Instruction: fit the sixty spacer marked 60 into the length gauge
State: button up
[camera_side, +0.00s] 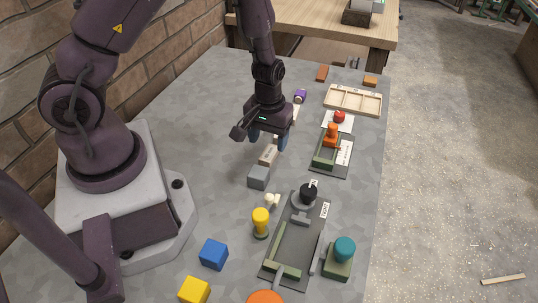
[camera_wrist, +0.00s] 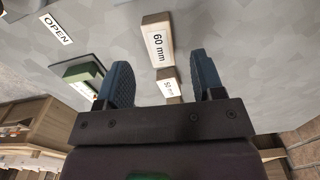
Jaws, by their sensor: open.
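The sixty spacer (camera_wrist: 158,43) is a beige block with a white "60 mm" label, lying flat just beyond my fingertips in the wrist view. It appears to be the beige block (camera_side: 268,155) just in front of my gripper (camera_side: 268,141) in the side view. My gripper is open and empty, low over the table. A second beige block, marked 50 (camera_wrist: 170,86), shows between the fingers (camera_wrist: 162,72), partly hidden by my gripper. I cannot tell which fixture is the length gauge: a green one with an orange knob (camera_side: 332,131), or a larger dark one (camera_side: 291,247).
A grey block (camera_side: 258,177) lies near the spacer. A yellow peg (camera_side: 261,222), blue cube (camera_side: 214,253), yellow cube (camera_side: 194,291) and teal-knobbed piece (camera_side: 343,252) stand nearer the camera. A compartment tray (camera_side: 327,101) is at the back right. Table left of the blocks is clear.

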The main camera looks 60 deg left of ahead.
aim_at(269, 152)
notch_tip(269, 152, down, 4)
jog(key=shift+w+f, duration=0.1)
jog(key=shift+f, duration=0.1)
jog(key=shift+c, duration=0.4)
jog(key=c, duration=0.9)
